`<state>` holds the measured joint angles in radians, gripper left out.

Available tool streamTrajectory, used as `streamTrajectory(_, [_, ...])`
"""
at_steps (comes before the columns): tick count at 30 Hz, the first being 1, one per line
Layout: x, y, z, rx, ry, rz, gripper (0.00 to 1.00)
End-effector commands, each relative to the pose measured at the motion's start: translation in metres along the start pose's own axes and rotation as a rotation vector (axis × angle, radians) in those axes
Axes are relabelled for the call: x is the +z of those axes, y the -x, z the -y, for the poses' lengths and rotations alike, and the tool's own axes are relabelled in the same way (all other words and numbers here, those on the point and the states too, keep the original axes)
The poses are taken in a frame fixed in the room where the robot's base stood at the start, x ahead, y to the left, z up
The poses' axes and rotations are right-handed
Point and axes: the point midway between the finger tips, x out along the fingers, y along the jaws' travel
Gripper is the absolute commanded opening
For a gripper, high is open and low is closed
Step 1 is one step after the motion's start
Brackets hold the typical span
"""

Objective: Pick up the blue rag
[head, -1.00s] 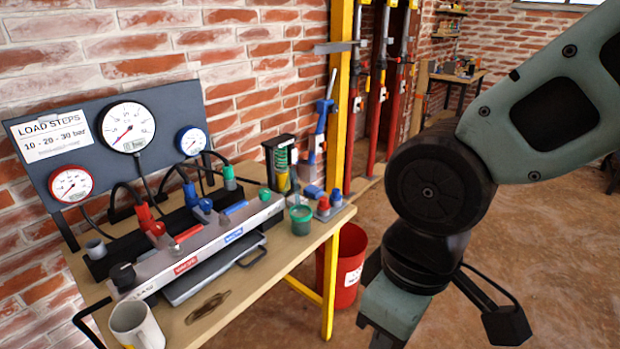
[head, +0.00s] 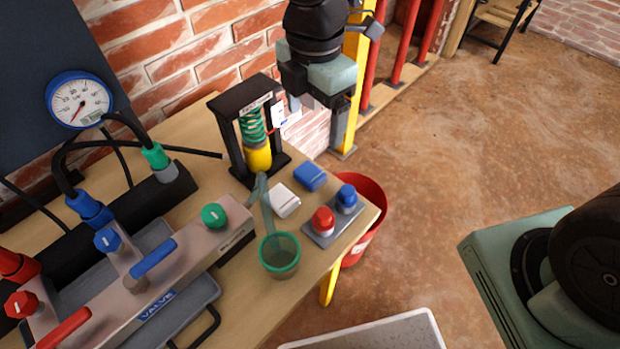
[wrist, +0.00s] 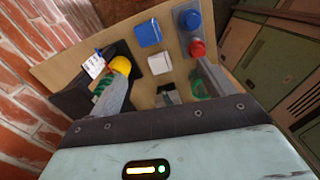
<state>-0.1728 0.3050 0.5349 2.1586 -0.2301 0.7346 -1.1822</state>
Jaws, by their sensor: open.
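The blue rag (head: 310,176) is a small folded blue square on the wooden table (head: 256,311), near its far right edge. It also shows in the wrist view (wrist: 148,33), toward the top. A white folded rag (head: 283,200) lies beside it. My gripper (head: 318,104) is open and empty, pointing down above and behind the blue rag in the head view. In the wrist view its two fingers (wrist: 160,78) are spread wide, with the blue rag beyond the tips. Nothing covers the blue rag.
A spring stand (head: 257,140) stands left of the rag. A button box (head: 333,220) with red and blue knobs and a green cup (head: 279,256) are in front. A red bucket (head: 372,215) stands below the table edge. The valve bench (head: 190,265) fills the left side.

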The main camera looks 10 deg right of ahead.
Motion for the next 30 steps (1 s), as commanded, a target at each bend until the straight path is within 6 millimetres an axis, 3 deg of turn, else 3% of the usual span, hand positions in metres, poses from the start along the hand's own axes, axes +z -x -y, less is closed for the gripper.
streamTrajectory(7, [0.003, -0.024, -0.013, 0.0, 0.128, 0.0, 0.82])
streamTrajectory(21, [0.003, -0.115, -0.013, 0.0, 0.125, 0.0, 0.82])
streamTrajectory(30, [0.004, -0.139, -0.015, 0.0, 0.123, 0.0, 0.82])
